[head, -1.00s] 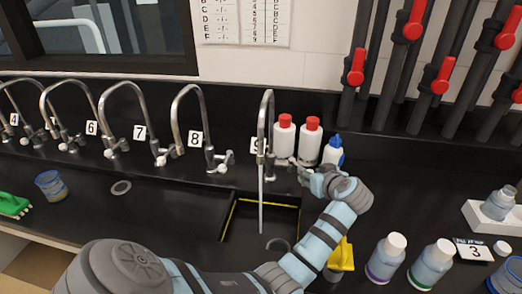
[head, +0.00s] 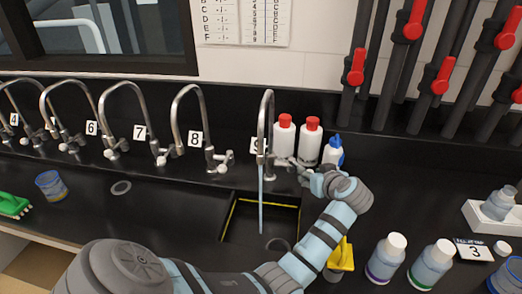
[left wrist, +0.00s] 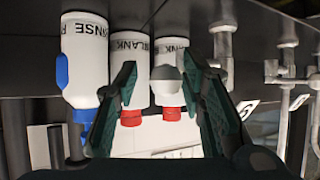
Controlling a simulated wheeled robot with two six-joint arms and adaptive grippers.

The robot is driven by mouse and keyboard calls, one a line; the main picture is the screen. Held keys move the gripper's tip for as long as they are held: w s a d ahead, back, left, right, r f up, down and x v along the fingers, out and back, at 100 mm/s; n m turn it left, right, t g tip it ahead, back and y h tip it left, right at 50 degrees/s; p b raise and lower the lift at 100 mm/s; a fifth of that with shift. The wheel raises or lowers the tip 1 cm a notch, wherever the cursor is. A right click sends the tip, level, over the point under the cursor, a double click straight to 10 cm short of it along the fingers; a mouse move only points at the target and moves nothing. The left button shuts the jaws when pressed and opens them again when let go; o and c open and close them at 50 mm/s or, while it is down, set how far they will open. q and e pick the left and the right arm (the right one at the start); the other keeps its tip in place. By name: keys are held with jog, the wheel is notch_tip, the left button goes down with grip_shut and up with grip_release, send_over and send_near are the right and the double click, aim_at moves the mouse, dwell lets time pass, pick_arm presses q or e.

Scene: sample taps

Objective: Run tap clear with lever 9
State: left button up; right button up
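Tap 9 (head: 267,110) stands behind the black sink, and its spout runs a thin bluish stream of water (head: 261,200) into the basin (head: 240,222). The "9" label is partly hidden behind the tap. My left gripper (head: 297,164) is beside the tap's base, on its right, at lever height. In the left wrist view my left gripper (left wrist: 163,75) has its two dark green fingers apart. A pale rounded piece, apparently the end of lever 9 (left wrist: 167,76), shows between them; I cannot tell whether they touch it. My right gripper is out of view.
Two white bottles with red caps (head: 309,142) and a blue-topped bottle (head: 333,150) stand close behind my left gripper. Tap 8 (head: 180,115) is to the left. A yellow object (head: 341,256) and several sample bottles (head: 432,264) are at right.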

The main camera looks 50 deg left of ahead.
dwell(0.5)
pick_arm(q)
jog(key=s+a+p, duration=0.4)
jog(key=s+p, duration=0.1)
jog(key=s, duration=0.1)
jog(key=p+v, duration=0.4)
jog(key=v, duration=0.3)
jog(key=shift+w+d, duration=0.3)
jog(key=shift+d, duration=0.15)
jog(key=shift+a, duration=0.1)
jog(key=shift+w, duration=0.1)
